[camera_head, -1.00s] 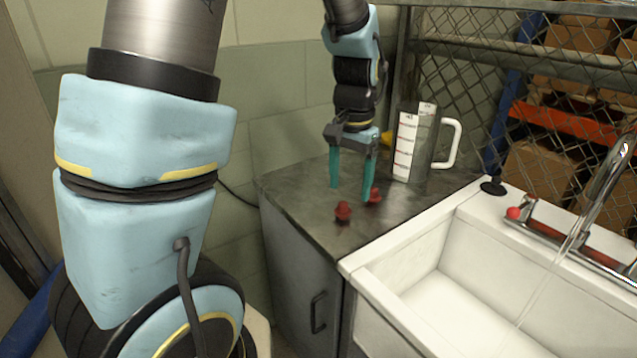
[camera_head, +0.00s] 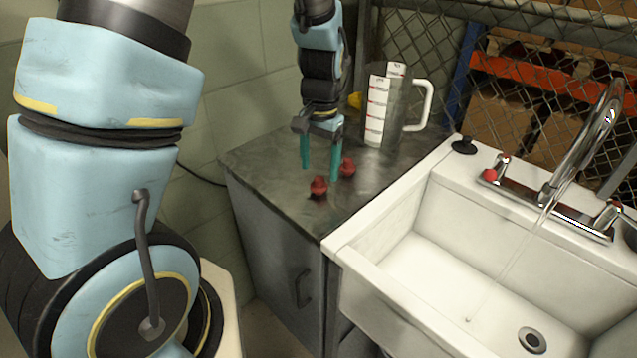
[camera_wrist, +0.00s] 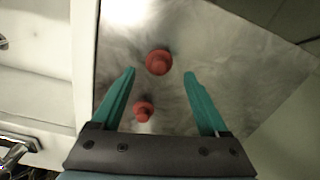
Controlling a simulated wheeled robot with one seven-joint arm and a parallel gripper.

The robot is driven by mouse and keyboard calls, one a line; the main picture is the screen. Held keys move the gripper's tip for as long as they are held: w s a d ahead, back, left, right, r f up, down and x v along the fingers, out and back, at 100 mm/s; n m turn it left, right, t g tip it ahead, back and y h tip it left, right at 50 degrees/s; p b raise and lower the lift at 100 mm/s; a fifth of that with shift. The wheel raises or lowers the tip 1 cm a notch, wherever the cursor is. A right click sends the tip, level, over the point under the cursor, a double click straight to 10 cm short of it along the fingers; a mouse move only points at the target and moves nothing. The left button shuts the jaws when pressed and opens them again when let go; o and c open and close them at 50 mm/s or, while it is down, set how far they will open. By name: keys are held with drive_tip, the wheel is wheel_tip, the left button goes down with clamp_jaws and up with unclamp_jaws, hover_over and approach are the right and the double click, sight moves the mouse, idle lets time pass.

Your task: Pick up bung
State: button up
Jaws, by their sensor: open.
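Two red bungs stand on the dark grey metal counter top. The front bung (camera_head: 318,187) is nearer the counter's front edge, and the rear bung (camera_head: 347,167) is behind and to its right. My gripper (camera_head: 320,173) points down with its two teal fingers open and empty, its tips just above and behind the front bung. In the wrist view, the front bung (camera_wrist: 158,62) shows between the fingertips, and the rear bung (camera_wrist: 143,110) shows closer to the palm, beside the left finger. I see no contact with either bung.
A clear measuring jug (camera_head: 388,110) with a white handle stands on the counter behind the bungs. A white sink (camera_head: 345,243) with a running tap (camera_head: 590,135) adjoins on the right, with a black stopper (camera_head: 464,146) on its rim. A wire mesh fence and wall close off the back.

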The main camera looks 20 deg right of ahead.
sight(318, 177)
drive_tip(key=shift+w+a+f+p, duration=0.15)
drive_tip(key=shift+f+p, duration=0.4)
drive_tip(key=shift+f, duration=1.5)
clamp_jaws()
